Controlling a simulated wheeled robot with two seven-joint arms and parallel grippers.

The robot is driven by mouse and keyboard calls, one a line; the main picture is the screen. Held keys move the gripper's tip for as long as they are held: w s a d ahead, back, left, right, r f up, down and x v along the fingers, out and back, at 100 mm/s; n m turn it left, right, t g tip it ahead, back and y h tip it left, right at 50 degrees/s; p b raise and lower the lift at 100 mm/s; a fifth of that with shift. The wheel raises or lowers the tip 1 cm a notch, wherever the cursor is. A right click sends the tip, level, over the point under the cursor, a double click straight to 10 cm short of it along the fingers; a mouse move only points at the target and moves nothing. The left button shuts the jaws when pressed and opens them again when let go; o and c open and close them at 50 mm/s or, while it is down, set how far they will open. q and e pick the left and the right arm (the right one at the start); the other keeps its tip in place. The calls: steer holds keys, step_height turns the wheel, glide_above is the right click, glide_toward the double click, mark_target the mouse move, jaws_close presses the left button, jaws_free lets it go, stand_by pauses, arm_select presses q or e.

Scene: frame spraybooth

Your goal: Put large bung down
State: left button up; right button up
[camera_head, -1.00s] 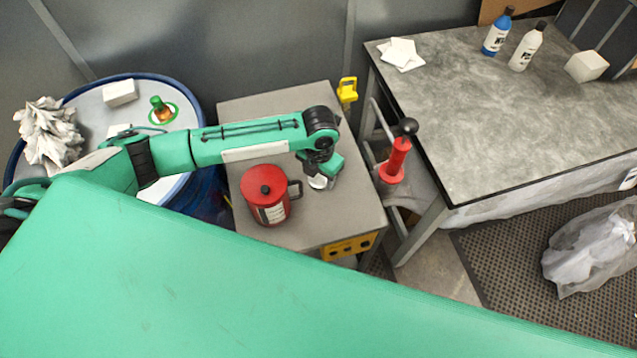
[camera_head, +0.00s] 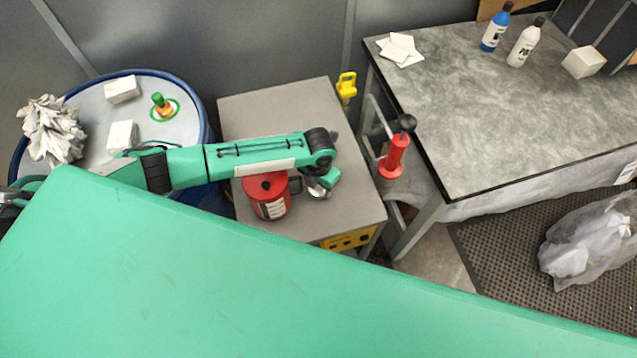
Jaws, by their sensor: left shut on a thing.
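My left gripper (camera_head: 322,182) is over the right half of the grey cabinet top (camera_head: 345,215), pointing down, just right of the red can. It is shut on a small pale grey thing (camera_head: 317,191), which I take to be the large bung. The gripper and arm hide most of it, and I cannot tell whether it touches the cabinet top. My right gripper is not in view.
The red can (camera_head: 268,198) with a handle stands close left of the gripper, partly under my arm. The blue-rimmed drum (camera_head: 190,130) is at left with white blocks and rags. A red pump (camera_head: 393,160) stands right of the cabinet. The front cabinet top is clear.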

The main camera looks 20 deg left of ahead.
mark_target(319, 187)
arm_select(q)
steer(key=o, duration=0.9)
steer(key=shift+r, duration=0.1)
steer(key=shift+r, duration=0.2)
step_height(319, 187, up, 12)
steer(key=shift+f+b, duration=0.1)
steer(key=shift+b, duration=1.15)
steer(key=shift+s+d+f, duration=0.1)
